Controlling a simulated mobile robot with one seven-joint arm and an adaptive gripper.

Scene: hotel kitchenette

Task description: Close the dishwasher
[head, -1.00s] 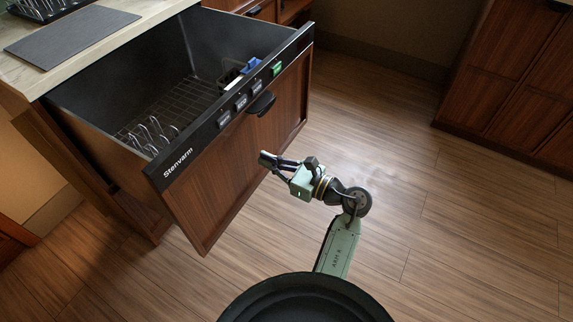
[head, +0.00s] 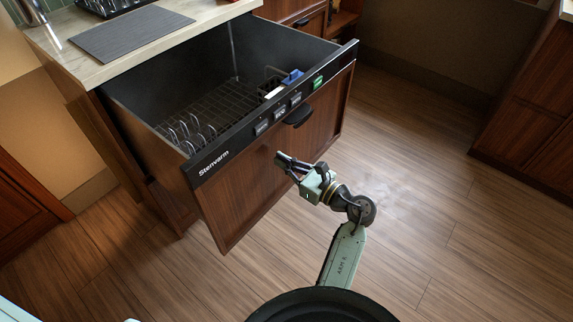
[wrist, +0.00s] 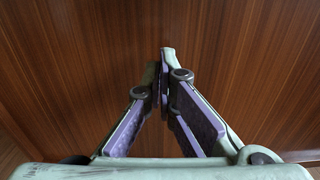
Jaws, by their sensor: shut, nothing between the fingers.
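The dishwasher is a drawer type with a brown wooden front panel (head: 240,190) and a black control strip (head: 275,110) marked Stenvarm. It is pulled far out from under the counter, its dark tub (head: 205,75) open at the top. A black handle (head: 298,115) sits on the strip's lower edge. My gripper (head: 281,158) is shut and empty in front of the panel, below and slightly left of the handle. In the wrist view the closed fingertips (wrist: 163,72) point at the wood, which fills the picture. I cannot tell whether they touch it.
A wire rack (head: 215,103) with a blue item (head: 292,77) lies inside the tub. A counter (head: 150,55) with a grey mat (head: 132,32) is behind. Wooden cabinets (head: 530,100) stand at the right. The wood floor (head: 430,180) between is clear.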

